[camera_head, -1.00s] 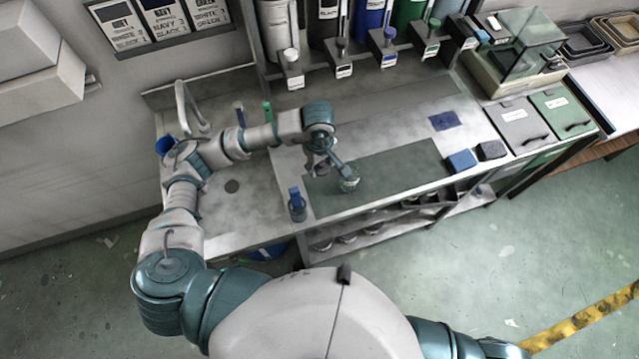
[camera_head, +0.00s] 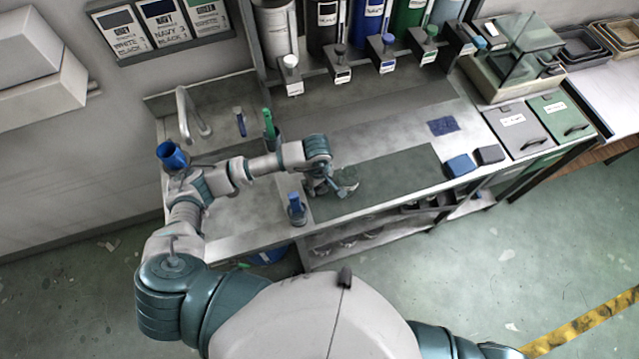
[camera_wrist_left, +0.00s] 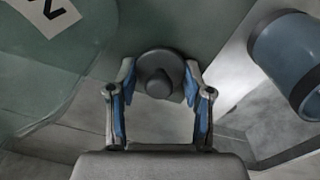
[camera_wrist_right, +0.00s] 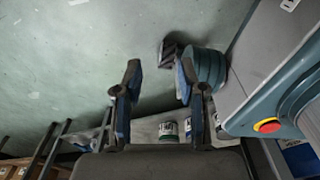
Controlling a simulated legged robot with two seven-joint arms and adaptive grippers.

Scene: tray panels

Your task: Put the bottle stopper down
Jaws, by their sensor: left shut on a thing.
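The bottle stopper (camera_wrist_left: 158,72) is a dark grey round cap with a knob, held between the fingertips of my left gripper (camera_wrist_left: 160,84). In the head view the left gripper (camera_head: 336,190) is low over the left end of the dark green mat (camera_head: 395,178), and the stopper is too small to make out there. A clear glass bottle (camera_head: 347,177) stands just right of the gripper. Its labelled glass (camera_wrist_left: 45,70) fills the left of the left wrist view. My right gripper (camera_wrist_right: 157,80) is open and empty, away from the bench.
A blue-topped container (camera_head: 297,209) stands left of the gripper near the bench's front edge. It also shows in the left wrist view (camera_wrist_left: 288,62). A blue block (camera_head: 460,165) and a dark block (camera_head: 489,154) lie at the right. The mat's middle is clear.

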